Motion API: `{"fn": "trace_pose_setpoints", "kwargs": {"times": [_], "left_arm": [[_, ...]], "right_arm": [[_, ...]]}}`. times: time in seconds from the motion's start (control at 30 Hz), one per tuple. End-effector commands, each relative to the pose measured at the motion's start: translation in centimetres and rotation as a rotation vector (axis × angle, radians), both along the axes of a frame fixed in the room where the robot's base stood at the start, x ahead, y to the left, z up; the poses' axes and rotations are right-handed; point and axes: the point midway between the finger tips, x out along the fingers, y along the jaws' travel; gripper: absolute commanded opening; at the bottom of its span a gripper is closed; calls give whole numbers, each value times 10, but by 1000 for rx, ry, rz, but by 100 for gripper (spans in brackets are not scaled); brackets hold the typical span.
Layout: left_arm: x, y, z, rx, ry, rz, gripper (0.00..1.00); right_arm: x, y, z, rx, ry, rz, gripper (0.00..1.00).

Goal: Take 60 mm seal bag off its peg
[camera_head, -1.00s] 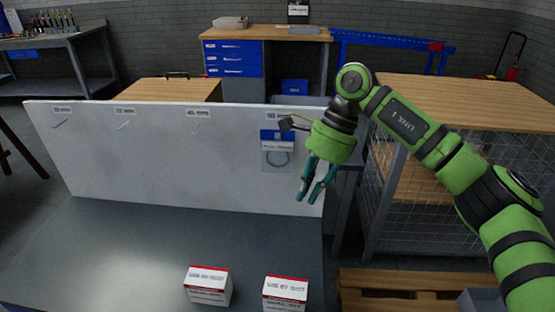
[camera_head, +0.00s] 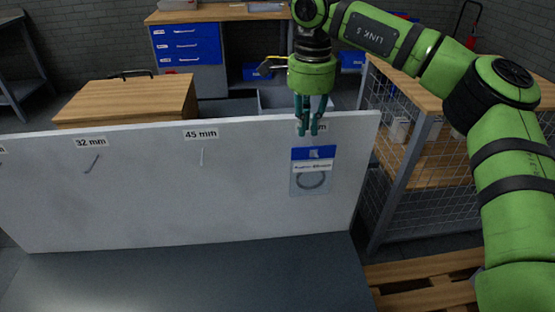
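The 60 mm seal bag (camera_head: 311,180) is a clear bag with a blue header and a dark ring inside. It hangs at the right end of the white upright board (camera_head: 245,195). Its peg cannot be made out. My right gripper (camera_head: 309,132) points down just above the bag's header, its teal fingers in front of the board's top edge and partly covering the label there. A narrow gap shows between the fingertips, with nothing in it. The fingers look apart from the bag. My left gripper is out of view.
Empty pegs show under the 32 mm label (camera_head: 91,142) and the 45 mm label (camera_head: 201,134). The grey bench top (camera_head: 190,280) in front of the board is clear where visible. A wire-mesh cage (camera_head: 415,185) stands to the right, with a wooden pallet (camera_head: 430,275) below.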

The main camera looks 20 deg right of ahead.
Motion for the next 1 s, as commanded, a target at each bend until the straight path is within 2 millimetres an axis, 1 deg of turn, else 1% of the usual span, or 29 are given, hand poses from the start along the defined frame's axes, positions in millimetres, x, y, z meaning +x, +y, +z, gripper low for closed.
{"fn": "trace_pose_setpoints", "kwargs": {"times": [0.07, 0.2, 0.33, 0.4, 0.47, 0.53, 0.63, 0.8, 0.9, 0.97, 1.0], "left_arm": [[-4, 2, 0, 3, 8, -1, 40], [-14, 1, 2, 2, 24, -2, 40], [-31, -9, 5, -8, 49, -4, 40], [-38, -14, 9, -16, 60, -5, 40], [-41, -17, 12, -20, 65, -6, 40], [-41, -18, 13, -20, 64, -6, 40], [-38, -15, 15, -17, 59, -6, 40], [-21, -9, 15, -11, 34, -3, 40], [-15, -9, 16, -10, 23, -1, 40], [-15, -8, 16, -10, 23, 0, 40], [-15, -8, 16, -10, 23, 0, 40]], "right_arm": [[0, -1, -1, 0, 0, -1, 16], [0, -1, -13, -1, 1, -1, 16], [0, 2, -26, -1, 2, 0, 16], [1, 3, -36, -2, 5, 0, 16], [1, 5, -45, -2, 4, 1, 16], [2, 6, -57, -1, 3, 0, 16], [2, 6, -67, 0, 1, 0, 16], [2, 6, -71, 1, 0, 0, 16], [2, 6, -71, 1, 0, 0, 16], [2, 6, -71, 1, 0, 0, 0], [2, 6, -71, 1, 0, 0, 0]]}}
